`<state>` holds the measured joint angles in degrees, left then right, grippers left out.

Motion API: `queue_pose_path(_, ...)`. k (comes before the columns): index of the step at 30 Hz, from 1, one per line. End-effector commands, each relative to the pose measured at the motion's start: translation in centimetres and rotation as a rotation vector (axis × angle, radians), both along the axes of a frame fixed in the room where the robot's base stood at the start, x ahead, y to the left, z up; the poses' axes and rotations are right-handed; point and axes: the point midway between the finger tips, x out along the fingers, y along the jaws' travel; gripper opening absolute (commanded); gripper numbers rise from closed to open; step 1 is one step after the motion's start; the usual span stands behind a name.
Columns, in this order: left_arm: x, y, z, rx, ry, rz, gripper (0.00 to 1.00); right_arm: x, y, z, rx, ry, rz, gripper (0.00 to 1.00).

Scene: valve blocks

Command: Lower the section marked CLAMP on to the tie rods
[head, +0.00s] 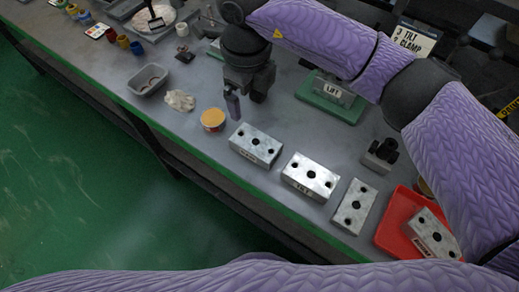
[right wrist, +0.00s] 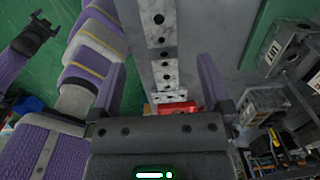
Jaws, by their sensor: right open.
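Metal blocks with dark holes stand in a row along the table's front edge. The leftmost (head: 256,145) carries a small label that I cannot read surely; the second (head: 310,177) reads TILT; the third (head: 354,206) shows no label. A section marked LIFT (head: 333,92) sits on a green base (head: 310,99); I cannot make out tie rods there. It also shows in the right wrist view (right wrist: 272,52). My right gripper (head: 245,100) is open and empty, beyond the leftmost block. In the right wrist view the row of blocks shows between its fingers (right wrist: 163,85).
A red tray (head: 390,243) with another labelled block (head: 435,235) stands at the right end. A yellow-topped tub (head: 213,119), a crumpled cloth (head: 180,100) and a grey bin (head: 148,80) lie left of the blocks. A card (head: 413,38) lists TILT and CLAMP.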

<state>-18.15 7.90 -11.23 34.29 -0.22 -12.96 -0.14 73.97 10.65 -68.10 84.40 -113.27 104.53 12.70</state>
Motion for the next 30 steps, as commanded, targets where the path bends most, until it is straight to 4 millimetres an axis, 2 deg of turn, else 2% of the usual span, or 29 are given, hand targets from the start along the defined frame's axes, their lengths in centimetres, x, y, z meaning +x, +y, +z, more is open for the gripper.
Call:
queue_pose_path(1, -0.6, 0.2, -2.4, 0.003, 0.016, 0.0, 1.0, 0.1, 0.0, -2.9, 0.0, 0.012, 0.0, 1.0)
queue_pose_path(5, -1.4, 0.5, -4.3, 0.007, 0.034, 0.0, 1.0, 0.1, 0.0, -5.3, 0.001, 0.022, 0.0, 1.0)
queue_pose_path(11, -1.5, 0.9, -4.3, 0.015, 0.037, -0.001, 1.0, 0.1, 0.0, -5.7, 0.002, 0.023, 0.0, 1.0)
queue_pose_path(21, -1.8, 1.2, -6.6, 0.022, 0.056, 0.003, 1.0, -0.9, -0.8, -12.9, 0.001, 0.027, -0.001, 1.0)
queue_pose_path(24, -1.8, 1.1, -7.2, 0.023, 0.063, 0.005, 1.0, -0.9, -0.8, -14.5, 0.001, 0.025, -0.001, 1.0)
queue_pose_path(30, -1.5, 0.5, -7.3, 0.014, 0.062, 0.01, 1.0, -0.9, -0.8, -14.8, 0.002, 0.021, 0.0, 1.0)
